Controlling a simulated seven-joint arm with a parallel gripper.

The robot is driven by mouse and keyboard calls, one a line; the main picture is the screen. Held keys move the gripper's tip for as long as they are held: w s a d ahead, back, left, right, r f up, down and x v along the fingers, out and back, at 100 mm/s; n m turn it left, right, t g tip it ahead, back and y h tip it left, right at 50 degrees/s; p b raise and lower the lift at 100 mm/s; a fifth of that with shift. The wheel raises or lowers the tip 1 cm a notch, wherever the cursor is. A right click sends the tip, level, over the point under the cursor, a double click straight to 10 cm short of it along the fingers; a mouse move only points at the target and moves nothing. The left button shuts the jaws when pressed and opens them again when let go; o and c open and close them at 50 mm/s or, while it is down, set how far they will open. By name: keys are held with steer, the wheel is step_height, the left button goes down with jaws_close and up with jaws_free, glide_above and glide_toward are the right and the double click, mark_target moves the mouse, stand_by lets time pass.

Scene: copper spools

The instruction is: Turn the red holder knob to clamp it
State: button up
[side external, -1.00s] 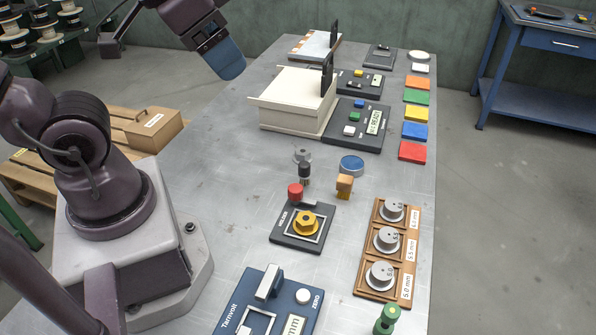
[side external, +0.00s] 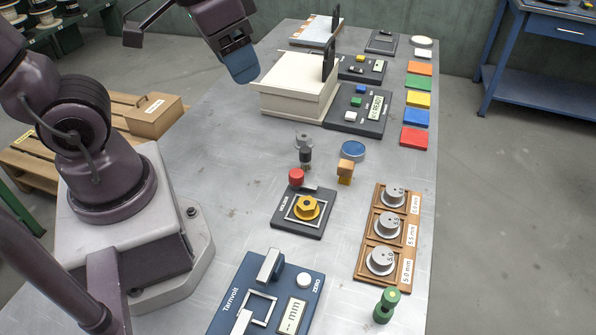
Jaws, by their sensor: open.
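The red knob (side external: 296,176) stands upright at the back left corner of a black plate marked as the holder (side external: 312,227). A dark lever or bar shows beside the knob on the plate. My gripper (side external: 243,68), with blue fingertips, is open and empty. It hangs above the table's far left part, well behind and to the left of the knob, touching nothing. The gap between its fingers is hidden from this side.
A black-topped grey post (side external: 305,157) and a wood-coloured block (side external: 345,171) stand just behind the holder. A blue Tarnvolt gauge (side external: 238,287) is in front, and a wooden tray of grey weights (side external: 362,262) to the right. A cream box (side external: 290,100) stands behind. Table left of the holder is clear.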

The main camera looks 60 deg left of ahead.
mark_target(296, 173)
steer(key=w+a+f+n+g, duration=0.3)
steer(key=w+f+n, duration=0.7)
steer(key=f, duration=0.5)
steer(key=shift+n, duration=0.3)
steer(key=f, duration=1.2)
steer(key=shift+d+f, duration=0.25)
steer(key=shift+f, duration=0.15)
steer(key=c, duration=0.9)
